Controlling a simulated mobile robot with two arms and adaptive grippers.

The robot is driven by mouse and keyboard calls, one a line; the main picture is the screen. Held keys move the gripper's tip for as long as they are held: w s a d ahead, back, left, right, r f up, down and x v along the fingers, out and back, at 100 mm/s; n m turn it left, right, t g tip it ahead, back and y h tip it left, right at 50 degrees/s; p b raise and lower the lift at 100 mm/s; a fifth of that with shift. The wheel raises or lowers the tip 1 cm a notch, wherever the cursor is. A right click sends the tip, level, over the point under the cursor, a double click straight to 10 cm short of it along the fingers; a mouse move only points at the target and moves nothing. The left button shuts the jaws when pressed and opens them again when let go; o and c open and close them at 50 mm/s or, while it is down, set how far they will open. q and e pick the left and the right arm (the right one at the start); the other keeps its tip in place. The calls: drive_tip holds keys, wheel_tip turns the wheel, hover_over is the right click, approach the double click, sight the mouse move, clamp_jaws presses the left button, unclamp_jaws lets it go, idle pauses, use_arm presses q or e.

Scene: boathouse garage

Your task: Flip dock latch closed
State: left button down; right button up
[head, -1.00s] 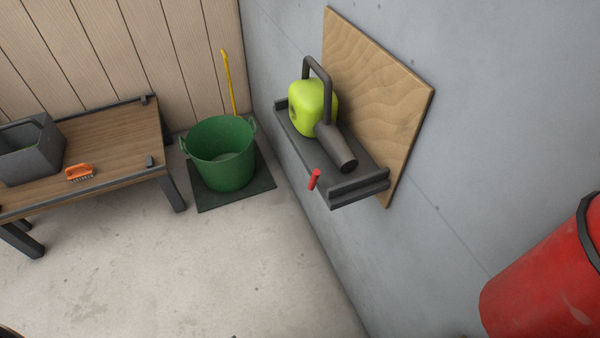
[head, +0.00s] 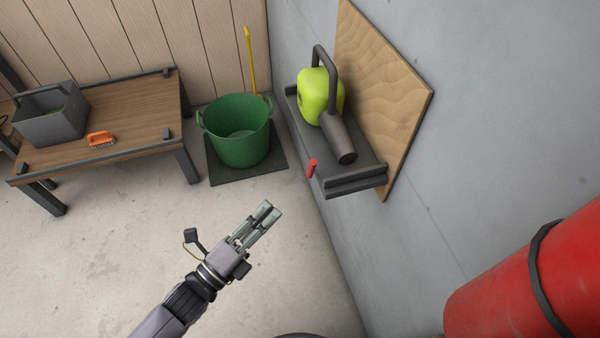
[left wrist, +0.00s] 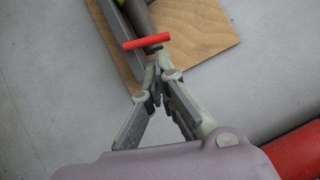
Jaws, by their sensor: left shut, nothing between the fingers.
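A red latch handle (head: 312,168) sticks up at the front edge of a dark grey wall dock (head: 355,180). A lime-green tool (head: 320,95) with a dark handle and nozzle rests in the dock. My left gripper (head: 266,211) is shut and empty, below and to the left of the latch in the head view. In the left wrist view the fingertips (left wrist: 157,65) point at the red latch handle (left wrist: 146,41), which lies crosswise just beyond them. I cannot tell the gap between them. My right gripper is not in view.
A wooden board (head: 385,100) backs the dock on the grey wall. A red cylinder (head: 520,285) is at the lower right. A green bucket (head: 240,140) stands on a dark mat. A bench (head: 130,120) holds a grey caddy (head: 55,120) and an orange brush (head: 101,139). The floor between is clear.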

sight(310, 168)
use_arm(q)
drive_tip(key=p+x, duration=0.2)
drive_tip(key=x, duration=0.8)
drive_tip(key=shift+r, duration=0.15)
drive_tip(key=shift+w+d, duration=0.45)
drive_tip(key=shift+w, duration=0.05)
drive_tip(key=p, duration=0.1)
drive_tip(key=w+n+p, duration=0.1)
drive_tip(key=w+n+g+y+p, duration=0.1)
drive_tip(key=p, duration=0.1)
drive_tip(key=shift+a+r, duration=0.35)
drive_tip(key=shift+r, duration=0.05)
drive_tip(key=shift+s, duration=0.1)
